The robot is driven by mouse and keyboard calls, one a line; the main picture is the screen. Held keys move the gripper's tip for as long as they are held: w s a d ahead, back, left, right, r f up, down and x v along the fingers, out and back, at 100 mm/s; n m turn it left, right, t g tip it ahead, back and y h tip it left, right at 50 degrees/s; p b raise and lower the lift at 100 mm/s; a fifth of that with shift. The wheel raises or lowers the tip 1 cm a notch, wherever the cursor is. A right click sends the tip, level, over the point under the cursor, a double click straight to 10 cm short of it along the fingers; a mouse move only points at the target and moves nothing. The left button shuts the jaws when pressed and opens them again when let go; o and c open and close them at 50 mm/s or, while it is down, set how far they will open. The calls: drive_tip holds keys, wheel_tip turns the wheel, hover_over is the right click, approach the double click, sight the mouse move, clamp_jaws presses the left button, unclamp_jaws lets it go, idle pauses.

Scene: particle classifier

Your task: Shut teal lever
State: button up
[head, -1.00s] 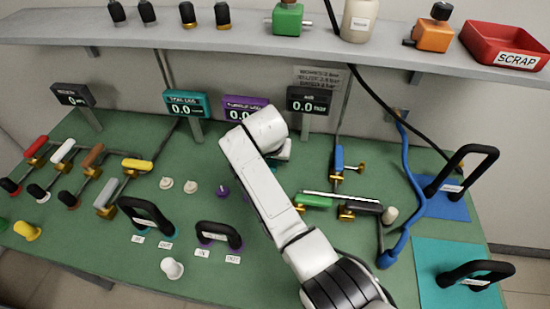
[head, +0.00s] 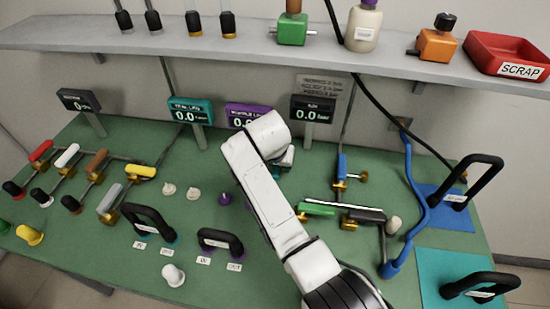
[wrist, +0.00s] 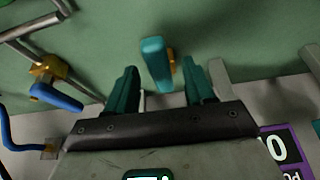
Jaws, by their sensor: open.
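The teal lever (wrist: 157,65) stands in the wrist view with a brass fitting (wrist: 172,62) at its right side. My gripper (wrist: 163,82) is open, with one finger on each side of the lever's lower end in the picture. No contact between fingers and lever can be made out.
A blue-handled valve (wrist: 55,97) with a brass body lies left in the wrist view; it also shows in the head view (head: 342,166). A green-handled valve (head: 317,208) lies right of my arm. A black handle (head: 221,241) stands left of it.

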drive_tip(key=v, duration=1)
